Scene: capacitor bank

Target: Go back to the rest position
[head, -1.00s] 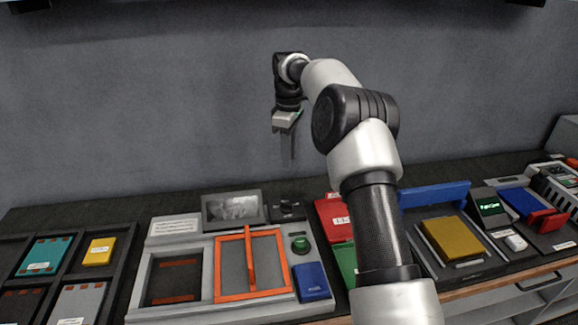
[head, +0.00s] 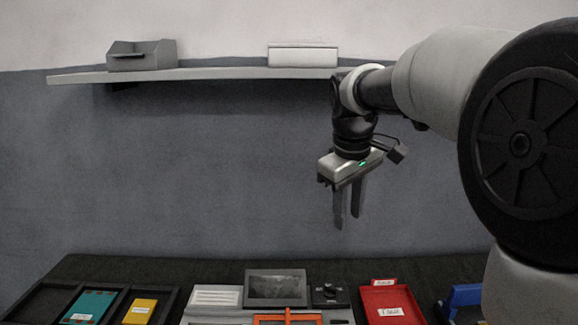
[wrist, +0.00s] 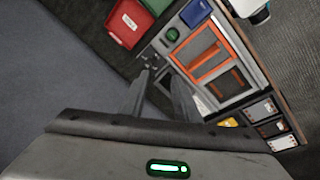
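My gripper (head: 347,210) hangs in the air above the back of the bench in the head view, fingers pointing down. In the wrist view my gripper (wrist: 160,98) shows two fingers with a gap between them and nothing held. It is apart from everything on the bench. The wall is behind it.
Below are a grey station with a dark screen (head: 276,286) and an orange frame (wrist: 205,58), a red tray (head: 390,304), a teal block (head: 88,306) and a yellow block (head: 141,310). A wall shelf (head: 200,75) carries two boxes. Air around the gripper is free.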

